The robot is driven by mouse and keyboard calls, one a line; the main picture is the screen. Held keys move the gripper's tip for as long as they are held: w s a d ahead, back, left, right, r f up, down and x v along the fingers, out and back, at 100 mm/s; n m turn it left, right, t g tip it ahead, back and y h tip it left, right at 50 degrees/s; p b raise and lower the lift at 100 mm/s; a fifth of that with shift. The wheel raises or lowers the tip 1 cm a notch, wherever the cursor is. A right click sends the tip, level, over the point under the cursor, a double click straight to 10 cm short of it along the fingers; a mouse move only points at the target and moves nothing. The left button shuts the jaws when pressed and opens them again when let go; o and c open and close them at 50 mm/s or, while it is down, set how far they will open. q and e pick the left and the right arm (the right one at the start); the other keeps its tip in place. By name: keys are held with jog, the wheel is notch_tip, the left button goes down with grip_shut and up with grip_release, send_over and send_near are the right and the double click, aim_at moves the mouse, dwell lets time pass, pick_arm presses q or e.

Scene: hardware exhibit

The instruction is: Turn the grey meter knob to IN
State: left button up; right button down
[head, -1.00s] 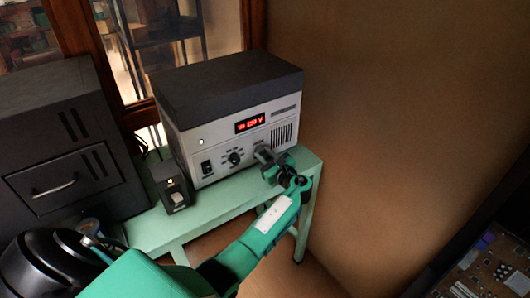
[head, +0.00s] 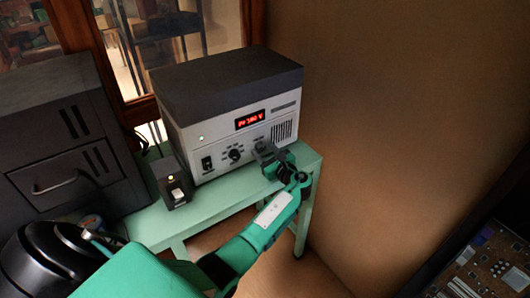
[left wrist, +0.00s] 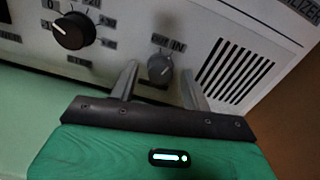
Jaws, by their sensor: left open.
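The grey meter knob (left wrist: 160,68) sits on the light front panel of the stabilizer box (head: 228,100), below the small OUT and IN labels (left wrist: 168,44). My left gripper (left wrist: 160,72) is open, with one finger on each side of the knob. I cannot tell whether the fingers touch it, and the knob's pointer is too small to read surely. In the head view my left gripper (head: 264,152) is at the right part of the panel and mostly hides the knob. My right gripper is not in view.
A larger black knob (left wrist: 73,30) with a numbered scale is left of the grey knob. Vent slots (left wrist: 232,75) are to its right. A red display (head: 250,120) is lit above. A small black switch box (head: 172,182) stands on the green table (head: 220,203).

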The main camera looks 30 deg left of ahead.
pick_arm(q)
jog(key=b+v, duration=0.2)
jog(key=v, duration=1.1)
jog(key=shift+s+d, duration=0.2)
jog(key=shift+d, duration=0.15)
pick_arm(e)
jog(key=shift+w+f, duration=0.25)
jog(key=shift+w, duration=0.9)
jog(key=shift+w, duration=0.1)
